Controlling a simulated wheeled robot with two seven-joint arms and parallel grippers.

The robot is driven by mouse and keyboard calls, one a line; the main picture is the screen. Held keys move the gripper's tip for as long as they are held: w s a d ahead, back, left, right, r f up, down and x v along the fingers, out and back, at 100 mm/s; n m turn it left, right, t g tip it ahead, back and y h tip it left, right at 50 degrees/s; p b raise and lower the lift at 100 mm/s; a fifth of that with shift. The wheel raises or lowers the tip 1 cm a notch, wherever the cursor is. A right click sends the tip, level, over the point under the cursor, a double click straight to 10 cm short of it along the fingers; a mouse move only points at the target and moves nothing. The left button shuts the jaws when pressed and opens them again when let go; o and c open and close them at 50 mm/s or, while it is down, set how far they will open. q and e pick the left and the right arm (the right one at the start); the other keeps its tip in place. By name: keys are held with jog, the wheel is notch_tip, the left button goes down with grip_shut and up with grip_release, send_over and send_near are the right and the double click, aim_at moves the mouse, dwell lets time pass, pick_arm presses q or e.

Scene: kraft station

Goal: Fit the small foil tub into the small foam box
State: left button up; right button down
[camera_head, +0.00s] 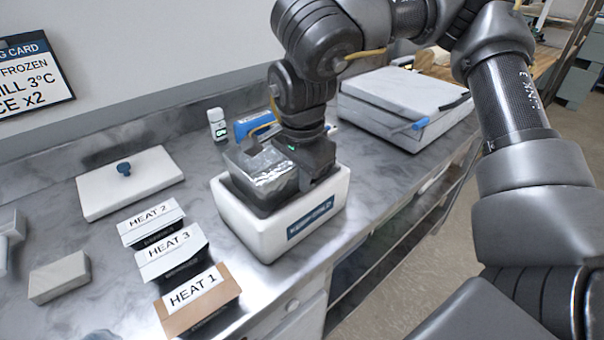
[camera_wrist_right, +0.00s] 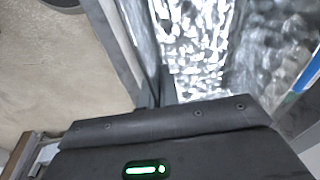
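The small foil tub (camera_head: 262,172) is a shiny silver container, standing partly inside the opening of the small foam box (camera_head: 258,232). Its top sticks up above the white rim. The box is white with a dark blue label on its front. My right gripper (camera_head: 300,172) comes down from above at the tub's right side and is shut on its wall. In the right wrist view the crinkled foil (camera_wrist_right: 205,50) fills the upper right, against the finger. The fingertips and the tub's bottom are hidden. My left gripper is not in view.
A white lid (camera_head: 150,185) with a blue knob lies left of the box. Cartons HEAT 2 (camera_head: 150,220), HEAT 3 (camera_head: 170,250) and HEAT 1 (camera_head: 195,292) stand in front left. A large white box (camera_head: 400,105) is behind right. A blue tool (camera_head: 252,124) lies behind.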

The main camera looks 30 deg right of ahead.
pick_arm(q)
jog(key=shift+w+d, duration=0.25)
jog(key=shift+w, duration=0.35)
pick_arm(e)
jog(key=shift+f, duration=0.1)
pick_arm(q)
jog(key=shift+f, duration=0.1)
pick_arm(e)
jog(key=shift+f, duration=0.15)
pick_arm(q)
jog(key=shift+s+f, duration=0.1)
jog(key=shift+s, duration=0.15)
pick_arm(e)
jog(key=shift+f, duration=0.25)
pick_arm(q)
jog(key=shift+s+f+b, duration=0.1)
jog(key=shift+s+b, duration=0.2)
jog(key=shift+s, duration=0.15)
pick_arm(e)
jog(key=shift+f, duration=0.3)
jog(key=shift+f, duration=0.1)
